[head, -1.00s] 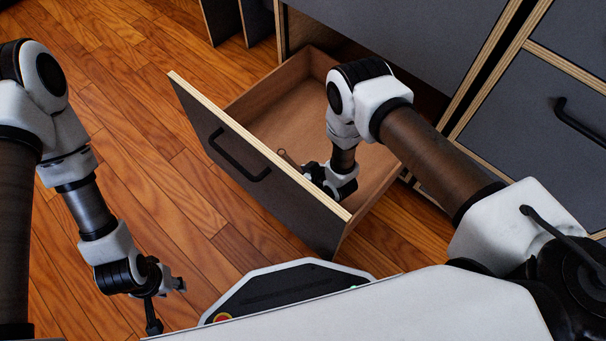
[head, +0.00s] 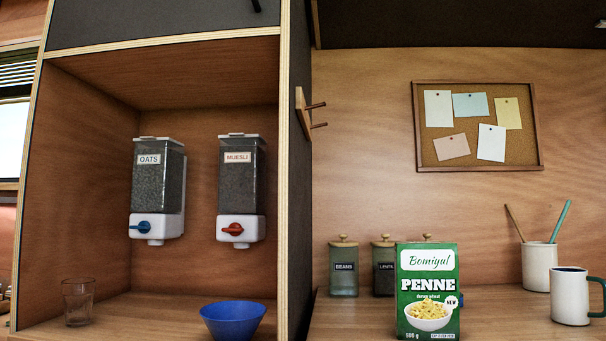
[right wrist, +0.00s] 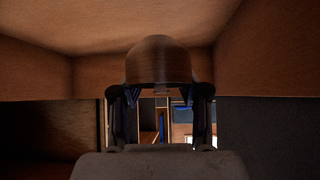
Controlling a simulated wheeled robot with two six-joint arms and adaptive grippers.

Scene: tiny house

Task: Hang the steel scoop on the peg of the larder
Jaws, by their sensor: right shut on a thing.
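In the right wrist view my right gripper (right wrist: 160,112) is shut on the steel scoop (right wrist: 160,62), whose rounded, shiny body reflects brown wood tones. The scoop sits between the two black fingers; the part behind them is hidden. Brown wooden walls surround it, like those of the drawer. In the head view the larder (head: 294,190) is a tall wood-edged unit. On its right side is a small wooden peg board (head: 303,113) with two short pegs (head: 317,105) pointing right. Neither gripper shows in the head view.
The larder niche holds an oats dispenser (head: 158,188), a muesli dispenser (head: 241,188), a glass (head: 78,302) and a blue bowl (head: 233,320). Right of the larder stand jars (head: 343,268), a penne box (head: 428,292) and a mug (head: 570,297). Wall space beside the pegs is clear.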

